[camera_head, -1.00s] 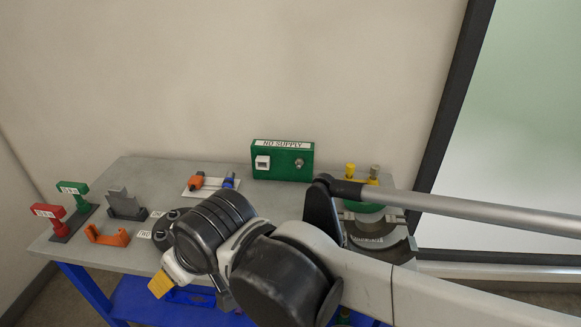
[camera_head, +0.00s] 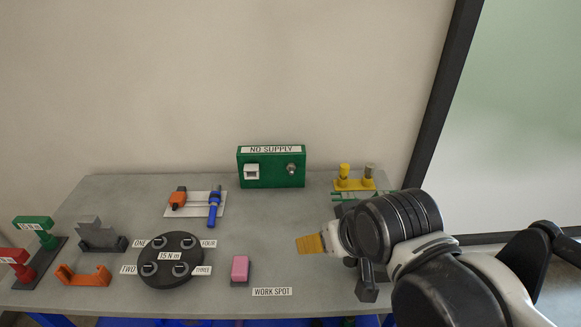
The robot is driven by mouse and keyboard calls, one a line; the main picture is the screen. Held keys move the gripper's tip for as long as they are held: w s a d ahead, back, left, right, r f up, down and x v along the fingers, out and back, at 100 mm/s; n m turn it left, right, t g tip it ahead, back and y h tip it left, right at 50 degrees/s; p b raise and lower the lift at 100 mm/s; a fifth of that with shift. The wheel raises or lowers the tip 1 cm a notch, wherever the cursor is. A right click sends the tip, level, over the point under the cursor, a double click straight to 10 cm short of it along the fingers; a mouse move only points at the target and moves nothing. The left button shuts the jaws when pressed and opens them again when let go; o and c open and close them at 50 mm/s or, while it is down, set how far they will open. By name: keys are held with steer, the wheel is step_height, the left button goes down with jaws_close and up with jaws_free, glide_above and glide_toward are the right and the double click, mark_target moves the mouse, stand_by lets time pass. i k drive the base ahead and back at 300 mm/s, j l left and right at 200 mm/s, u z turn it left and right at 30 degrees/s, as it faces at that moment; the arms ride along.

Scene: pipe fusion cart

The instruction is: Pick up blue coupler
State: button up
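The blue coupler (camera_head: 215,206) appears to be the upright-lying blue piece on the right part of a small white plate (camera_head: 180,211). An orange and black piece (camera_head: 178,198) lies on the plate's left part.
A green NO SUPPLY box (camera_head: 271,167) stands at the back. A round black holder (camera_head: 170,262), a pink block (camera_head: 240,269), an orange bracket (camera_head: 84,277) and a grey stand (camera_head: 101,236) are on the grey table. The table middle is fairly clear.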

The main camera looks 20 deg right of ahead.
mark_target(214, 200)
steer(key=i+j+z, duration=0.15)
steer(key=j+z, duration=0.7)
steer(key=j, duration=0.25)
steer(key=j+z, duration=0.45)
steer(key=j, duration=0.15)
steer(key=k+j+z, duration=0.15)
steer(key=j+z, duration=0.25)
steer(key=j, duration=0.15)
steer(key=k+j+z, duration=0.2)
steer(key=j+z, duration=0.25)
steer(key=j, duration=0.1)
